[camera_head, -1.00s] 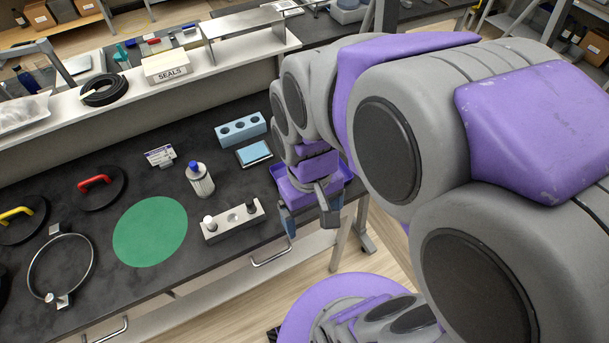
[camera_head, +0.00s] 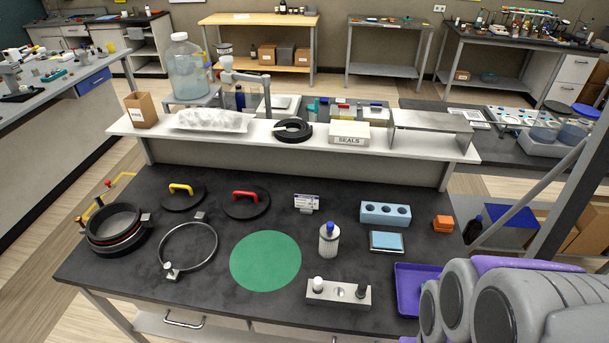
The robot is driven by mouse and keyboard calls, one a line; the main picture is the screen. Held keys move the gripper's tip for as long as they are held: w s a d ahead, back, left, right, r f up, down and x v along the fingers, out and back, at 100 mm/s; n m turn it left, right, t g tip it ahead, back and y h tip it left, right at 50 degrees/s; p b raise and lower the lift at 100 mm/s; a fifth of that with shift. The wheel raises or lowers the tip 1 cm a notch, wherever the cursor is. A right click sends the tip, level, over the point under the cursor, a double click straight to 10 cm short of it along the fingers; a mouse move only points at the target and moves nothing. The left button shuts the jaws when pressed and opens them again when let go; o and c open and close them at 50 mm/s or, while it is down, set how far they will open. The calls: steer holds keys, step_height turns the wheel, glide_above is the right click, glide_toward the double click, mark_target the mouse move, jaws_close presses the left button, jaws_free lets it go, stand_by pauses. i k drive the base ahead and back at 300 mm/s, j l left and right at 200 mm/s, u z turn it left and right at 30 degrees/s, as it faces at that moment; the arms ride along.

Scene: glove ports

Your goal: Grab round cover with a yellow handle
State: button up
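The round black cover with a yellow handle (camera_head: 183,196) lies flat at the back left of the dark bench. A similar round black cover with a red handle (camera_head: 246,203) lies just to its right. My arm shows at the lower right corner, far from both covers. My gripper is out of the picture or hidden behind the arm, so its fingers do not show.
On the bench (camera_head: 150,288) are a black glove port (camera_head: 113,232), a metal clamp ring (camera_head: 188,247), a green mat (camera_head: 265,262), a bottle (camera_head: 329,241), a grey block (camera_head: 338,292) and a purple tray (camera_head: 408,290). A white shelf (camera_head: 200,139) runs behind.

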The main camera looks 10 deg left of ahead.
mark_target(184, 194)
steer(key=u, duration=1.45)
steer(key=i+j, duration=1)
steer(key=i+j+z, duration=0.1)
steer(key=i+j, duration=0.85)
steer(key=j, duration=0.2)
